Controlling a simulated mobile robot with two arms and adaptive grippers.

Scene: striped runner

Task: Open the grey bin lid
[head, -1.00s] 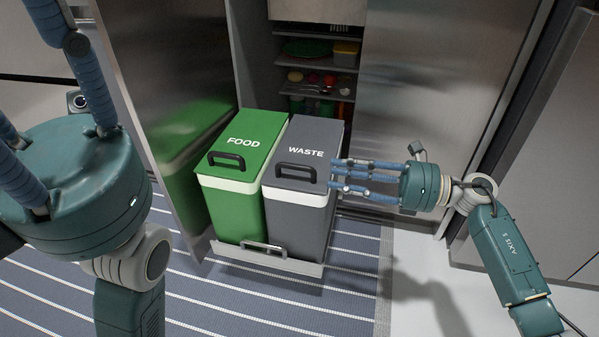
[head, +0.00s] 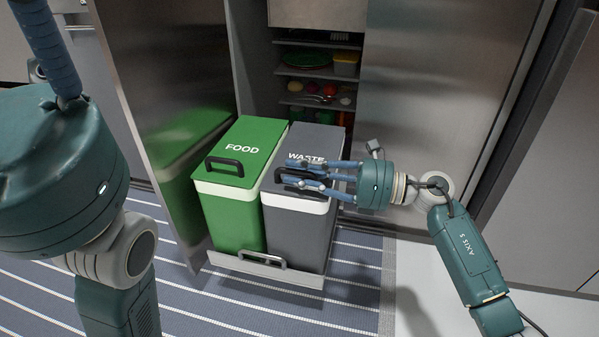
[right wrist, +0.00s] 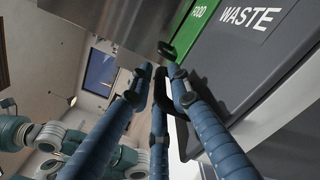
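The grey bin (head: 297,235) has a dark grey lid (head: 318,139) marked WASTE, lying shut over its white rim. Its black handle (head: 283,178) is at the lid's front, partly hidden by my right fingers. My right gripper (head: 293,174) reaches in from the right, its blue fingers over and beside this handle. In the right wrist view the lid (right wrist: 240,50) fills the upper right and the fingers are spread apart, near the dark handle; contact is unclear. My left gripper (head: 45,60) is raised at the far left, mostly cut off, with one blue finger clearly showing.
A green FOOD bin (head: 228,215) with its lid shut stands left of the grey bin, on the same pull-out drawer (head: 265,267). Shelves with food (head: 318,75) stand behind. A steel door panel (head: 175,80) is close on the left. The striped runner (head: 200,310) in front is clear.

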